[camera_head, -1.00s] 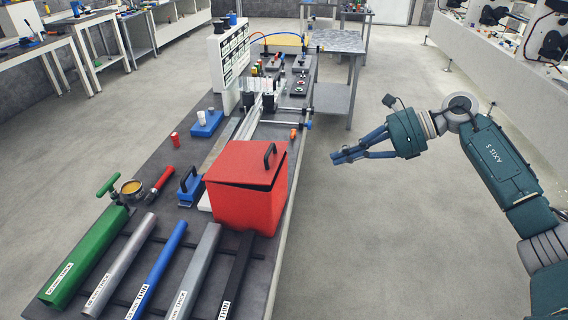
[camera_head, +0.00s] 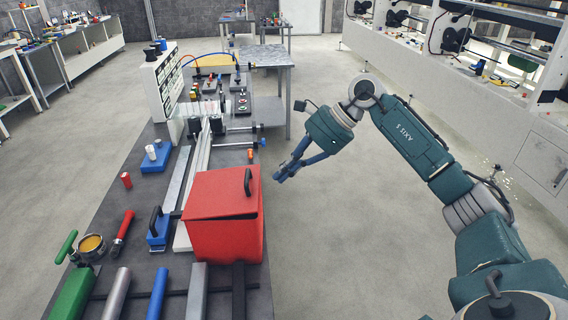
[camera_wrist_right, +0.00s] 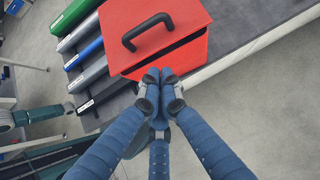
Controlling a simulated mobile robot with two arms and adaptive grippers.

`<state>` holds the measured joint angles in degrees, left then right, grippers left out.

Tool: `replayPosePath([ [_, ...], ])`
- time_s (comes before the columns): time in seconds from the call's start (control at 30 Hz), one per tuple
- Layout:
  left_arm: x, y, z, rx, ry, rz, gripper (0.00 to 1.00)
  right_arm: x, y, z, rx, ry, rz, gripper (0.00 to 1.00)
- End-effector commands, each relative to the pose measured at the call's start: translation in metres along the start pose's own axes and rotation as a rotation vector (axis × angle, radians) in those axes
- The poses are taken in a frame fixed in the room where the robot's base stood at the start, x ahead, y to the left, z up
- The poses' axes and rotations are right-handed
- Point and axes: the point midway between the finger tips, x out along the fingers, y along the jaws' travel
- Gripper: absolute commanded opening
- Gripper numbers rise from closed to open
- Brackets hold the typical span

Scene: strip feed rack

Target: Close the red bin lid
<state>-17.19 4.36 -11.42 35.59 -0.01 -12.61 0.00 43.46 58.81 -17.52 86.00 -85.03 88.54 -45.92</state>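The red bin (camera_head: 232,240) stands on the long workbench. Its red lid (camera_head: 218,195) has a black handle (camera_head: 248,182) and sits slightly raised, with a thin dark gap under its edge. The lid (camera_wrist_right: 175,38) and handle (camera_wrist_right: 147,31) also show in the right wrist view, with the dark gap on the side nearer my gripper. My right gripper (camera_head: 282,176) is in the air just right of the bin, apart from it in the head view. Its blue fingertips (camera_wrist_right: 160,80) are together with nothing visible between them. My left gripper is not in view.
A blue block with a black handle (camera_head: 158,232) stands left of the bin. Several labelled bars, including a green one (camera_head: 72,298), lie in front. A red-handled tool (camera_head: 122,232) and yellow-topped can (camera_head: 92,245) are farther left. The floor (camera_head: 330,240) right of the bench is clear.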

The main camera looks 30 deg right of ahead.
Motion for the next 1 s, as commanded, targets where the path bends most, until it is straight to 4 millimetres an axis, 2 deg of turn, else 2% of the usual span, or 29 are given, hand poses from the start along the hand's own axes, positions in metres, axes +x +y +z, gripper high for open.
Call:
replayPosePath([
  [0.07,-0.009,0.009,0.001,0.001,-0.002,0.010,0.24,0.014,0.001,0.003,0.001,-0.001,0.005,0.00],
  [0.17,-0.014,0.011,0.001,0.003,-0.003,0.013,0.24,0.031,0.001,0.003,0.001,-0.002,0.004,0.00],
  [0.4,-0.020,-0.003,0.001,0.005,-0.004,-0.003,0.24,0.054,0.001,0.001,0.000,-0.003,0.002,0.00],
  [0.53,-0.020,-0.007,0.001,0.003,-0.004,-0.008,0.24,0.057,0.000,0.001,0.000,-0.002,0.000,0.00],
  [1.0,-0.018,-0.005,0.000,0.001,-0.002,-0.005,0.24,0.053,0.000,0.005,0.000,-0.002,0.000,0.00],
])
